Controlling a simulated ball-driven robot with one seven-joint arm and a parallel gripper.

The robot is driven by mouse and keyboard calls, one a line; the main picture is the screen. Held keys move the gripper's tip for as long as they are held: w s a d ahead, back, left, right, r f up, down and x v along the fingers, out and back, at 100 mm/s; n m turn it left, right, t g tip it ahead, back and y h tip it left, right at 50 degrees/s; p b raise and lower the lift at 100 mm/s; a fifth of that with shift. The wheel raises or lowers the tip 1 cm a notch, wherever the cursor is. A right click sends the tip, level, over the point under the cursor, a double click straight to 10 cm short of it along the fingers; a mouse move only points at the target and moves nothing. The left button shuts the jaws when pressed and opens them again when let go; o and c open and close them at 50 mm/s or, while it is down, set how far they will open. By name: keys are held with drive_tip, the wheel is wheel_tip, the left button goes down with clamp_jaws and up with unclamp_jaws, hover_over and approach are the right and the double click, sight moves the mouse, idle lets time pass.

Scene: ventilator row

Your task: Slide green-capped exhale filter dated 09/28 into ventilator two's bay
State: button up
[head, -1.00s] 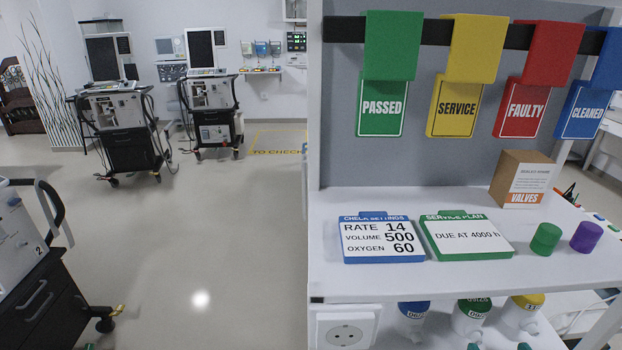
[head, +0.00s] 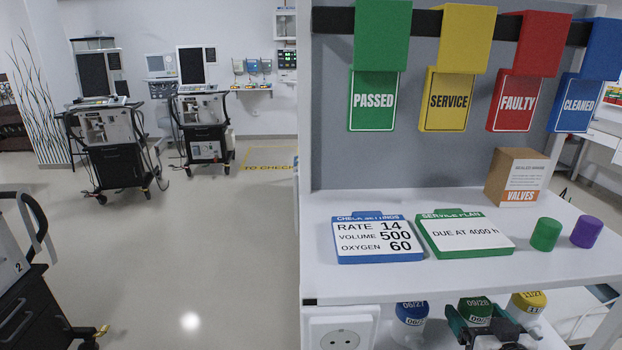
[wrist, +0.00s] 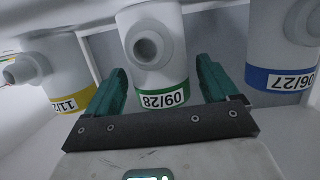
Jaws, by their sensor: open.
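The green-capped filter dated 09/28 (head: 475,307) stands on the lower shelf between a blue-banded and a yellow-banded filter. In the wrist view its white body and green band (wrist: 158,88) lie between the teal fingers of my gripper (wrist: 160,72). The fingers are open, one on each side, with visible gaps to the filter. In the head view my gripper (head: 487,322) partly covers the filter's lower part. Ventilator two (head: 18,268), marked 2, is cut off at the left edge of the head view; its bay is not visible.
The blue filter dated 06/27 (head: 411,318) and the yellow filter (head: 528,300) flank the green one closely. The upper shelf (head: 420,285) lies above them, with cards and two caps (head: 545,234). A socket (head: 339,335) is at left. Open floor (head: 210,250) lies toward the ventilators behind.

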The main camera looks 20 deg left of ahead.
drive_tip(key=shift+w+a+f, duration=0.1)
drive_tip(key=shift+w, duration=0.45)
drive_tip(key=c, duration=0.9)
drive_tip(key=shift+c, duration=0.2)
